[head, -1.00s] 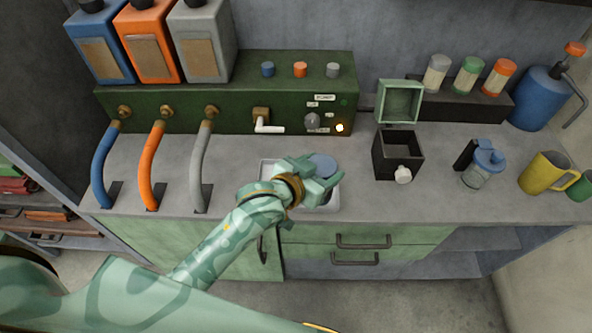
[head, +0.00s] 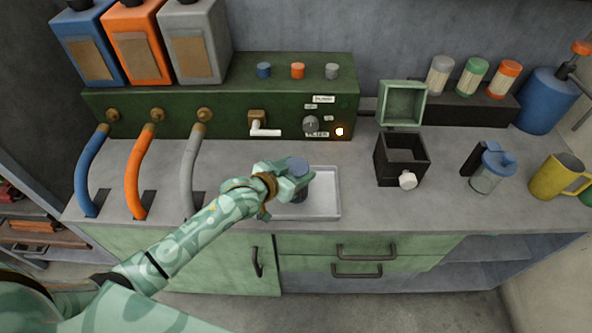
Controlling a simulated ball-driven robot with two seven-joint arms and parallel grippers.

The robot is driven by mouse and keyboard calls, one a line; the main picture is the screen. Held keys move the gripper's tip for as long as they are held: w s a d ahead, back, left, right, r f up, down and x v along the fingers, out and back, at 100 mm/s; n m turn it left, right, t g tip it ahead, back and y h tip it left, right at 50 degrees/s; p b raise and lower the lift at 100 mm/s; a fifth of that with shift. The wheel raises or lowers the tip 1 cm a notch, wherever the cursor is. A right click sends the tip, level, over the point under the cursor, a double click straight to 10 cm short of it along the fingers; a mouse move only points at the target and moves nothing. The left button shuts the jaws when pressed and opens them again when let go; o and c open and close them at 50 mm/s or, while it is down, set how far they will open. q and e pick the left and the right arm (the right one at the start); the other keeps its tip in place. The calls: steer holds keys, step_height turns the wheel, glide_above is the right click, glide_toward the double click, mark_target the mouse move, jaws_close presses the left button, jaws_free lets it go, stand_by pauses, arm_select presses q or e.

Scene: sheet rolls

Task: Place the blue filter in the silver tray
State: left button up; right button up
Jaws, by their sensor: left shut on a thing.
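My left gripper (head: 298,180) is shut on the blue filter (head: 298,165), a short upright cylinder with a blue-grey top. Its lower part is partly hidden by the fingers. The filter is over the left-middle part of the silver tray (head: 325,184), a shallow rectangular tray on the counter. I cannot tell whether its underside touches the tray floor. The right side of the tray is bare; its left side is mostly hidden by my gripper. My right gripper is not in view.
Behind the tray is a green machine (head: 230,121) with a tap (head: 263,129). Blue, orange and grey hoses (head: 190,165) stand left. An open black box (head: 401,158), a blue-lidded jar (head: 488,170) and a yellow mug (head: 553,178) stand right.

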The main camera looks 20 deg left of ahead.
arm_select(q)
steer(key=o, duration=1.1)
steer(key=shift+o, duration=0.3)
steer(key=shift+r, duration=0.15)
steer(key=shift+s+a+r, duration=0.15)
steer(key=shift+s+a, duration=0.05)
steer(key=shift+s, duration=0.15)
steer(key=p+v, duration=0.3)
steer(key=v, duration=0.8)
